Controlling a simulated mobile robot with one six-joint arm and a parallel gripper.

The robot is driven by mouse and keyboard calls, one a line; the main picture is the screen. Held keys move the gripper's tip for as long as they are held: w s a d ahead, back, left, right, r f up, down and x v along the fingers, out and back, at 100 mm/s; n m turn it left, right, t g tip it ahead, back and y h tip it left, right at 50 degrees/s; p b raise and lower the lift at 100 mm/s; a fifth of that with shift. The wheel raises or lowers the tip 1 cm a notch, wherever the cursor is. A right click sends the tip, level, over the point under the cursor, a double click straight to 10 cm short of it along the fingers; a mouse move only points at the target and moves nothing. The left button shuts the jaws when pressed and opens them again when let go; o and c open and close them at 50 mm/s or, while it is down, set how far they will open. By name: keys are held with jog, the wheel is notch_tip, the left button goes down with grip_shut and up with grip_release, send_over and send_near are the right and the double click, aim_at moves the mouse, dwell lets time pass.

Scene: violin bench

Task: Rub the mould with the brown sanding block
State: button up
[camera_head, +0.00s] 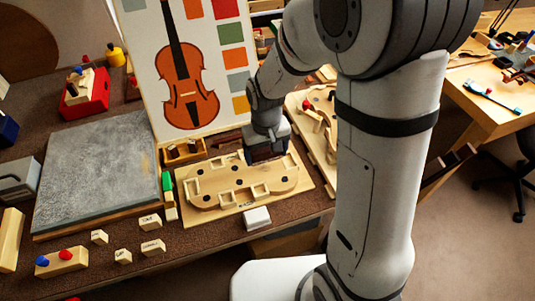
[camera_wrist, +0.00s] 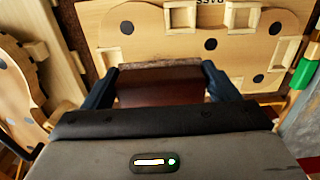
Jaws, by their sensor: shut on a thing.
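The mould (camera_head: 222,184) is a pale wooden, violin-shaped form with cut-outs and dark holes, lying flat on a light board (camera_head: 302,187). In the wrist view the mould (camera_wrist: 168,32) fills the upper part. My gripper (camera_head: 266,153) is low at the mould's far edge, near its upper right. In the wrist view my gripper (camera_wrist: 161,82) is shut on the brown sanding block (camera_wrist: 160,92), a dark reddish-brown block with a rough, lighter edge facing the mould. I cannot tell whether the block touches the mould. My gripper mostly hides the block in the head view.
A violin poster (camera_head: 190,65) stands behind the mould. A small wooden box (camera_head: 184,153) is to its left and a white block (camera_head: 257,218) in front. Another wooden form (camera_head: 311,117) lies to the right. A grey slab (camera_head: 97,170) and several labelled blocks (camera_head: 152,247) are left.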

jog(key=b, duration=0.2)
jog(key=shift+w+d+f+b, duration=0.1)
jog(key=shift+d+f+b, duration=0.05)
jog(key=shift+f+b, duration=0.25)
jog(key=shift+d+b, duration=0.1)
jog(key=shift+b, duration=0.65)
